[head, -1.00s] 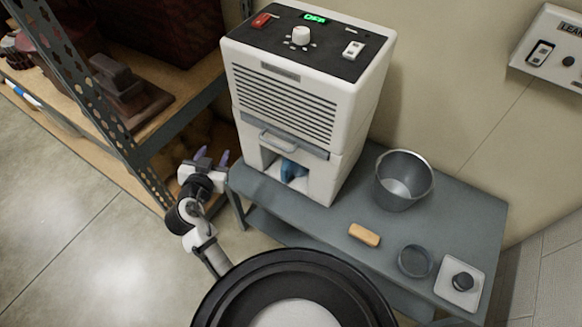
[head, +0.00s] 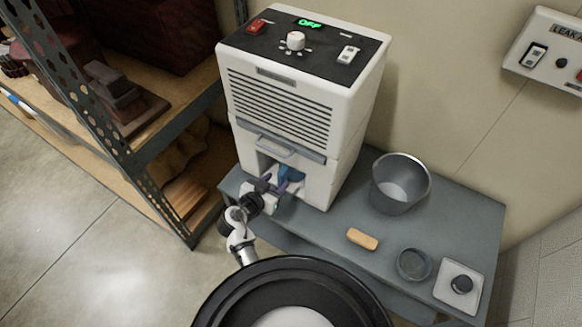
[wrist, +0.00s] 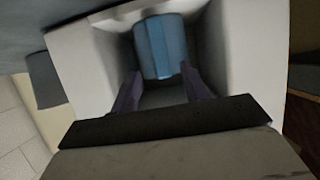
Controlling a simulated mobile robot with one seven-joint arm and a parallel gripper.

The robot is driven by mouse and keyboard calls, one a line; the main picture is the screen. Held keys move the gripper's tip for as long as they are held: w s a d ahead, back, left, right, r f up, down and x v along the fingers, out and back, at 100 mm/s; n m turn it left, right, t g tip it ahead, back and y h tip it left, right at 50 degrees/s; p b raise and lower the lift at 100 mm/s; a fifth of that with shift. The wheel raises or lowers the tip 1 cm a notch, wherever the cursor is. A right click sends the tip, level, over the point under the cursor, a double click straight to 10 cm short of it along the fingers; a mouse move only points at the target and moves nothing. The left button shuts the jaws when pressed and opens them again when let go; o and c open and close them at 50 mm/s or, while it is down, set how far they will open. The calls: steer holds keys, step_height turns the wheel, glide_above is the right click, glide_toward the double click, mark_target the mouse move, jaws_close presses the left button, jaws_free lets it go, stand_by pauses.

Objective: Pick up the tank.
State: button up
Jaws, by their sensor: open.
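The blue tank (head: 290,174) sits inside the recess low in the front of the white dehumidifier-like machine (head: 281,100). In the wrist view the tank (wrist: 160,47) stands in the white-walled recess, straight ahead of my fingers. My gripper (head: 276,186) is at the mouth of the recess. In the wrist view its two purple fingers (wrist: 161,88) are spread apart and point at the tank, with nothing between them. The tank appears to lie just beyond the fingertips; I cannot tell whether they touch it. Its lower part is hidden.
The machine stands on a grey table (head: 330,229). To its right are a metal bucket (head: 400,184), a tan block (head: 362,239), a dark round dish (head: 414,265) and a white plate with a dark knob (head: 460,286). A metal shelf (head: 75,95) stands at left.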

mark_target(279, 179)
steer(key=shift+f+p+x, duration=0.25)
steer(key=shift+p+x, duration=0.2)
steer(key=shift+x, duration=1.9)
steer(key=shift+s+a, duration=0.1)
steer(key=shift+a, duration=0.1)
jaws_close()
